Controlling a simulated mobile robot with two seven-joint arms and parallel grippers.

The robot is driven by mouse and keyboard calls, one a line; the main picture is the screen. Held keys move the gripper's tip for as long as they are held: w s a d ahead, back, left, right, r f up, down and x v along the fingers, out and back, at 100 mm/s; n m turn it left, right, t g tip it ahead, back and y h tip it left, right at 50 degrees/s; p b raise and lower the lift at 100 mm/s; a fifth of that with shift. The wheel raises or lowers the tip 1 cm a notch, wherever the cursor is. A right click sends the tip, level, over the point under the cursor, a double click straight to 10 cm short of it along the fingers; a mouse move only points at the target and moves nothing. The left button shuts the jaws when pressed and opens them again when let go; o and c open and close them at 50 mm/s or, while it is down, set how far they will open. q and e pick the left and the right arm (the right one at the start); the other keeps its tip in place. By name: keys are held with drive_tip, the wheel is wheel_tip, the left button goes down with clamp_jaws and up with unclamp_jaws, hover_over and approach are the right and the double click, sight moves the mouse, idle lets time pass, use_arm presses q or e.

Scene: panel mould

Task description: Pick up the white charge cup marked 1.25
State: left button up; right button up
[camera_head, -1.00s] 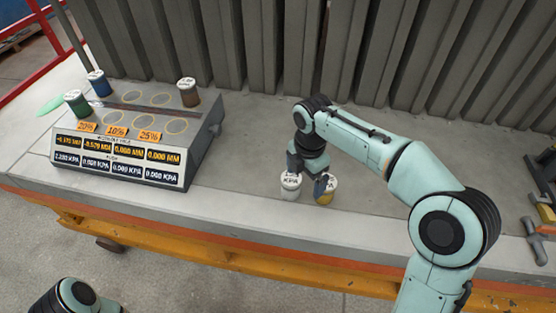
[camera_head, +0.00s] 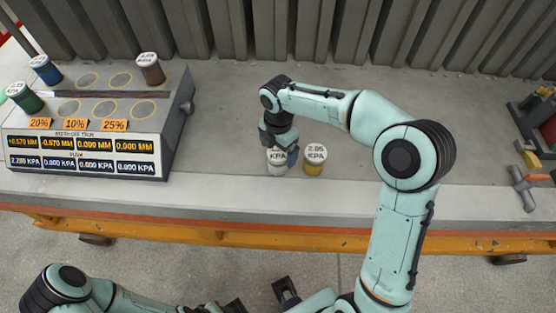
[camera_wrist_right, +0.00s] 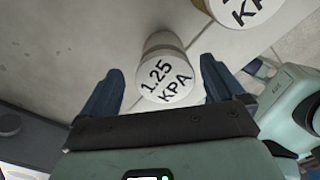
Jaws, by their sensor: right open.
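The white charge cup marked 1.25 KPA (camera_wrist_right: 165,75) stands upright on the grey slab. In the head view, the white cup (camera_head: 277,169) is partly covered by my right gripper (camera_head: 280,152). In the right wrist view, my open right gripper (camera_wrist_right: 162,80) has one finger on each side of the cup, with visible gaps, not closed on it. Dark parts, apparently of my left gripper (camera_head: 262,298), show at the bottom edge of the head view; its jaws are unclear.
A yellow-based cup marked 2.05 (camera_head: 315,160) stands close to the right of the white cup. A grey console (camera_head: 180,125) with green (camera_head: 24,98), blue (camera_head: 45,70) and brown (camera_head: 151,69) cups is at left. Tools (camera_head: 530,160) lie far right. Ribbed panels line the back.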

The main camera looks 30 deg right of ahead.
drive_tip(key=f, duration=0.4)
drive_tip(key=shift+s+a, duration=0.2)
drive_tip(key=shift+s, duration=0.15)
drive_tip(key=shift+f+b, duration=0.3)
drive_tip(key=shift+f, duration=0.05)
drive_tip(key=shift+w, duration=0.1)
drive_tip(key=c, duration=1.4)
drive_tip(key=shift+r, duration=0.1)
